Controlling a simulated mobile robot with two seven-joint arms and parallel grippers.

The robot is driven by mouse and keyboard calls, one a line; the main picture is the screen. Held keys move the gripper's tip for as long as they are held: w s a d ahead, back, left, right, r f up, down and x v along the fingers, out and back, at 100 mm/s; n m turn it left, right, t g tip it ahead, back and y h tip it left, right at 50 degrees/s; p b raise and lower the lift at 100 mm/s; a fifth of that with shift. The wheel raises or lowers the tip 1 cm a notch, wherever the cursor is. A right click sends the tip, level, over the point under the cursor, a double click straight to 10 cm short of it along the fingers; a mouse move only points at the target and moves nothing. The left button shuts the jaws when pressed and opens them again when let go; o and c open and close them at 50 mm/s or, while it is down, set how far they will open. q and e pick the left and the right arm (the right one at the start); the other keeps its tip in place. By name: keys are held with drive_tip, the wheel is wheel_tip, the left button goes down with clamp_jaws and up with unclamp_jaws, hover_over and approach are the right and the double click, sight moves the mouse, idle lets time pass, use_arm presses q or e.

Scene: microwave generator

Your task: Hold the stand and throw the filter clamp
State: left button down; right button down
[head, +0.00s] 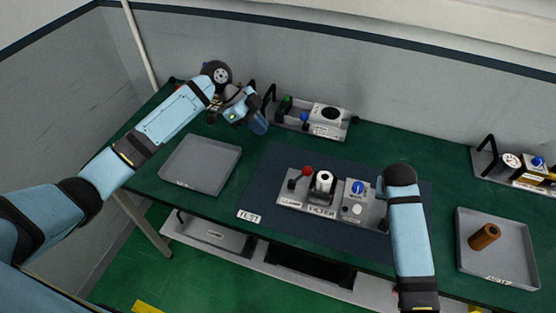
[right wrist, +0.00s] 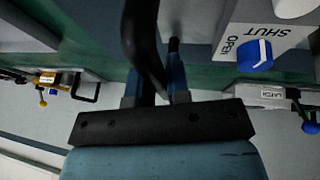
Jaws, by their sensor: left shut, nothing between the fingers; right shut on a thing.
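The grey filter stand (head: 322,211), labelled FILTER, sits on the dark mat at the middle of the table. On it a white cylinder sits in a black holder (head: 323,183), beside a lever with a red ball knob (head: 307,171). A blue dial (head: 358,188) is at its right. My right gripper (right wrist: 155,88) is shut on a black handle (right wrist: 145,40) at the stand's right end; in the head view my arm hides most of this grip. My left gripper (head: 258,124) is shut and empty, raised at the back left, apart from the stand.
An empty grey tray (head: 200,163) lies at the left. Another tray (head: 497,248) at the right holds a brown cylinder (head: 484,236). A unit with a green knob (head: 310,120) stands at the back, close to my left gripper. Another unit (head: 520,170) stands at the far right.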

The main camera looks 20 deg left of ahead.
drive_tip(key=shift+d, duration=0.1)
drive_tip(key=c, duration=1)
unclamp_jaws()
wheel_tip(320, 180, up, 10)
drive_tip(key=shift+f, duration=0.1)
